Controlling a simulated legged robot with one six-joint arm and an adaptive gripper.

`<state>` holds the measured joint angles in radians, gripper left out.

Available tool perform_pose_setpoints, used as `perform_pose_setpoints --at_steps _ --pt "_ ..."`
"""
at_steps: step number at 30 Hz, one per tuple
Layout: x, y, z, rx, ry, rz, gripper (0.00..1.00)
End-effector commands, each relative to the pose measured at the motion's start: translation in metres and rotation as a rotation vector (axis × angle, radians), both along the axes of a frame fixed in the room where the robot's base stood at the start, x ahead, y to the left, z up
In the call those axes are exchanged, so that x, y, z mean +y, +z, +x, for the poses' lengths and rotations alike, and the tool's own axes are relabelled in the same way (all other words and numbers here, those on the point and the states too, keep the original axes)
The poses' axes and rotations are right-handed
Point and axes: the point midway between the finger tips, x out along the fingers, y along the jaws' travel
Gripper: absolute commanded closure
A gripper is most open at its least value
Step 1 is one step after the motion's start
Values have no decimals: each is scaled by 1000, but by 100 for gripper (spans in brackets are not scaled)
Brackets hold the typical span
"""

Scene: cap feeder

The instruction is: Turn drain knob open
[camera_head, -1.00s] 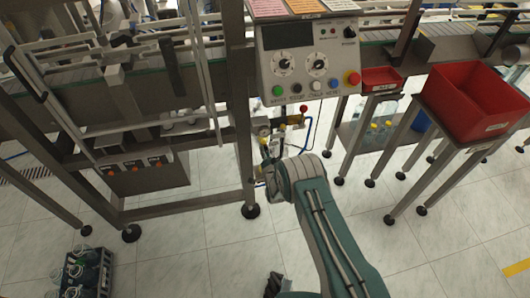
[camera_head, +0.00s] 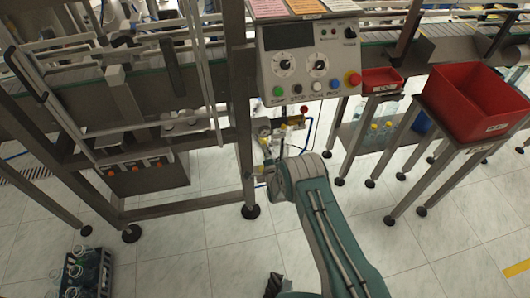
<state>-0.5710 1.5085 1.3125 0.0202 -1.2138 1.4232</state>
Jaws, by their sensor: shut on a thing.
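The valve and piping assembly (camera_head: 283,130) hangs below the control panel beside the frame post, with a red knob (camera_head: 304,111) at its upper right and thin blue tubing. My arm reaches up from the bottom of the view to the lower part of this assembly. My gripper (camera_head: 265,173) is small and partly hidden by my wrist, low on the assembly, shut on what seems to be the drain knob. The drain knob itself is mostly hidden, and its turn angle cannot be made out.
The control panel (camera_head: 309,62) with dials and coloured buttons stands above. A steel post (camera_head: 243,130) is close on the left of my gripper. Red bins (camera_head: 478,100) sit on stands at right. A dark crate (camera_head: 88,273) is on the floor at lower left.

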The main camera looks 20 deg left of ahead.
Motion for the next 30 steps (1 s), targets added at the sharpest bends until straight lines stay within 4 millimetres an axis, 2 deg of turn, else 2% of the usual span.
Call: perform_pose_setpoints --at_steps 1,10,11,12,13,25,30 --pt "-5 -4 1 10 -11 -2 100" --pt "-6 -5 1 12 -12 -2 100" --pt "-6 -5 1 13 -12 -3 61" --pt "-6 -5 1 13 -11 -3 43" --pt "-6 -5 1 12 -11 -2 31" --pt "-3 -2 -1 5 -4 -1 31" --pt "-10 -1 -14 7 -3 -2 31"
